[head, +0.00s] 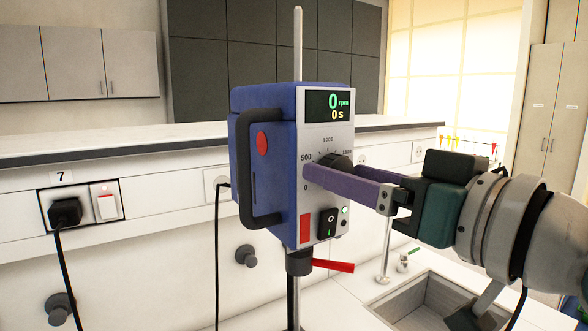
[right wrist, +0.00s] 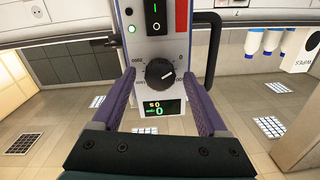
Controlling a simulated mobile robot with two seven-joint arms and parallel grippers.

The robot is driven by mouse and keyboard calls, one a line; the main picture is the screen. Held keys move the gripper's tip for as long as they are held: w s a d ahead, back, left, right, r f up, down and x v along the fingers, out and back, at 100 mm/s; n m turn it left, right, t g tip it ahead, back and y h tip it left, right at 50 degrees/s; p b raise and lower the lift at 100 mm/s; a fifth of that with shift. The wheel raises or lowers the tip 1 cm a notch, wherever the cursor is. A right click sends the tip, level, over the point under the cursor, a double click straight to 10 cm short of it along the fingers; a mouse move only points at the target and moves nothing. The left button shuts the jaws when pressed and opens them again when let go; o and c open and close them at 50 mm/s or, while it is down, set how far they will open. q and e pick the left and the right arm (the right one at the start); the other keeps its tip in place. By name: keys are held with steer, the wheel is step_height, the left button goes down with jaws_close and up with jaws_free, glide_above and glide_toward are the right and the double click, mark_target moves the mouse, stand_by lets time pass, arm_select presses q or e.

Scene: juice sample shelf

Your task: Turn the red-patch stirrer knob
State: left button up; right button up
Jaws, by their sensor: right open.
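The stirrer (head: 262,150) is a blue box with a grey front panel. A red patch (head: 306,229) is low on that panel; it also shows in the right wrist view (right wrist: 181,16). The black knob (head: 336,160) is partly hidden by a gripper finger in the head view. In the right wrist view the round knob (right wrist: 160,73) shows whole, with a pale mark on its right side. My right gripper (head: 322,172) is open, its purple fingers to either side of the knob with gaps. The display (head: 330,106) reads 0 rpm and 0 s. My left gripper is out of view.
A black handle (head: 243,170) sticks out from the stirrer's left side. A black rocker switch (head: 328,223) with a green light is below the knob. A red lever (head: 333,266) is under the box. A sink (head: 425,300) lies at lower right, and a black plug (head: 66,212) at left.

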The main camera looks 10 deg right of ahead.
jaws_close()
stand_by(0.5)
